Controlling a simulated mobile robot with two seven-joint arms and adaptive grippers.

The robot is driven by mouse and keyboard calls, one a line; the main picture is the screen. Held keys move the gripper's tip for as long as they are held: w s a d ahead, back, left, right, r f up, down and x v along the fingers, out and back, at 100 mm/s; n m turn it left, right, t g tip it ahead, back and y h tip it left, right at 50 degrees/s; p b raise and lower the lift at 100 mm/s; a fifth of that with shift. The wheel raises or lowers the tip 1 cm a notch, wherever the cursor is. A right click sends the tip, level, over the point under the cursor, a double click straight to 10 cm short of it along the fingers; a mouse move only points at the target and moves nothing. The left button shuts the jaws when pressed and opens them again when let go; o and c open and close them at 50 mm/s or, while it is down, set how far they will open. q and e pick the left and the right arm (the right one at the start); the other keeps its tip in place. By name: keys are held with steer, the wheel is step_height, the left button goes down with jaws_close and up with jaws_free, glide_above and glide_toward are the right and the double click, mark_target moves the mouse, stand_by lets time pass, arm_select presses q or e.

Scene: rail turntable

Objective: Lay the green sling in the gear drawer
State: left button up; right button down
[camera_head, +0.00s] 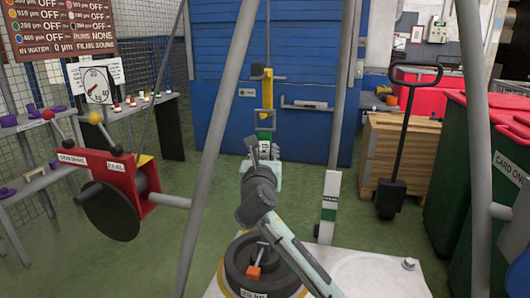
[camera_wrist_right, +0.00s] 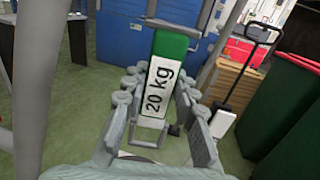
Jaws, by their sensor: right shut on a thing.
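The green sling (camera_wrist_right: 170,45) is a flat green band with a white "20 kg" label, seen upright between my fingers in the wrist view. In the head view it is a small green strip (camera_head: 264,144) just below a yellow hook piece (camera_head: 267,92); whether it still hangs from that piece is unclear. My right gripper (camera_head: 263,155) is shut on the sling; its fingers also show in the wrist view (camera_wrist_right: 160,97). A blue cabinet front (camera_head: 225,75) stands behind, with a labelled handle bar (camera_head: 307,105) that may be the gear drawer's. My left gripper is not in view.
Grey frame legs (camera_head: 222,140) flank my arm. A red winch (camera_head: 110,180) with a dark disc is at left. A dark weight (camera_head: 240,275) sits on a pale platform below. A wooden crate (camera_head: 395,150), a pallet-truck handle and green bins (camera_head: 470,170) are at right.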

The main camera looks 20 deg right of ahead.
steer(key=shift+r, duration=0.35)
steer(key=shift+r, duration=0.55)
steer(key=a+v, duration=0.1)
steer(key=v, duration=0.7)
steer(key=shift+a, duration=0.5)
stand_by(0.9)
stand_by(0.3)
